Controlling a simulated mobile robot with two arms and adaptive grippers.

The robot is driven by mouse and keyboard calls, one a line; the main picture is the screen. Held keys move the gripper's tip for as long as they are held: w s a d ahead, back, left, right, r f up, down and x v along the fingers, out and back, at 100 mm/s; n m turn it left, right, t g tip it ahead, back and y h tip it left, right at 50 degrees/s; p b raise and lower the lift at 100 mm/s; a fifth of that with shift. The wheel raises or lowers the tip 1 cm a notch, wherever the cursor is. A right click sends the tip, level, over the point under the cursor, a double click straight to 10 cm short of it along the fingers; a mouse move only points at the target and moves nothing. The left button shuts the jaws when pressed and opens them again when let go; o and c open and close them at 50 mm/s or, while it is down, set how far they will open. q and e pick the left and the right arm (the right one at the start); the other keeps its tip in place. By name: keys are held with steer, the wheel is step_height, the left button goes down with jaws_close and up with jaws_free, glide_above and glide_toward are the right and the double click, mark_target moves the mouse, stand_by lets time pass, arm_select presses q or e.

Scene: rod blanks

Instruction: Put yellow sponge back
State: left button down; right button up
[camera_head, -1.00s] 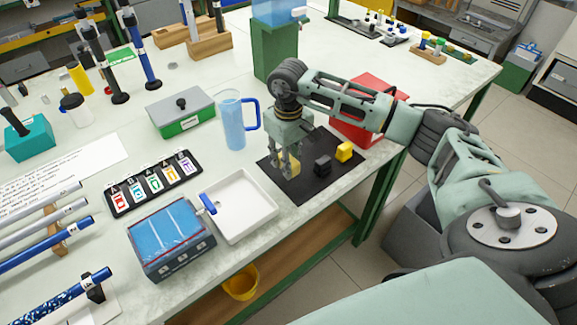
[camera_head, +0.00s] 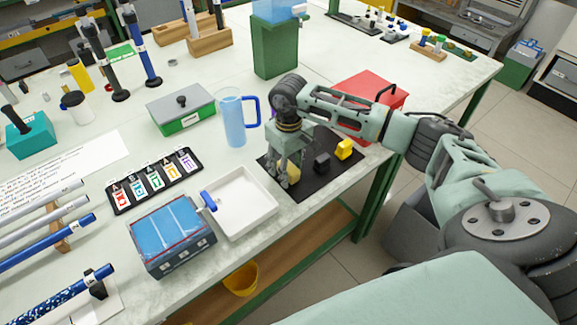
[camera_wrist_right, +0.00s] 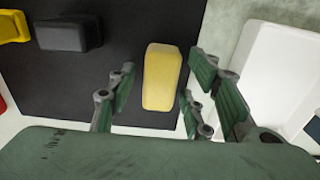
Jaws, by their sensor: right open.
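The yellow sponge (camera_wrist_right: 162,78) is a pale yellow block lying on the black mat (camera_wrist_right: 110,95). In the head view the sponge (camera_head: 293,173) is partly hidden by my right gripper (camera_head: 280,178), which points down at the mat's left part (camera_head: 310,188). In the right wrist view my right gripper (camera_wrist_right: 155,95) is open, with one finger pair on each side of the sponge's near part. Gaps show between fingers and sponge. My left gripper is not in view.
A black block (camera_head: 322,163) and a brighter yellow piece (camera_head: 344,149) stand on the mat. A white tray (camera_head: 262,212) is left of the mat, a blue jug (camera_head: 233,122) behind it. A red box (camera_head: 362,92) stands behind my right arm.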

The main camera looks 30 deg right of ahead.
mark_target(289, 166)
steer(key=shift+r+p, duration=0.2)
steer(key=shift+p, duration=0.1)
steer(key=shift+r, duration=0.3)
step_height(289, 166, up, 11)
steer(key=b, duration=0.3)
steer(key=shift+r, duration=0.15)
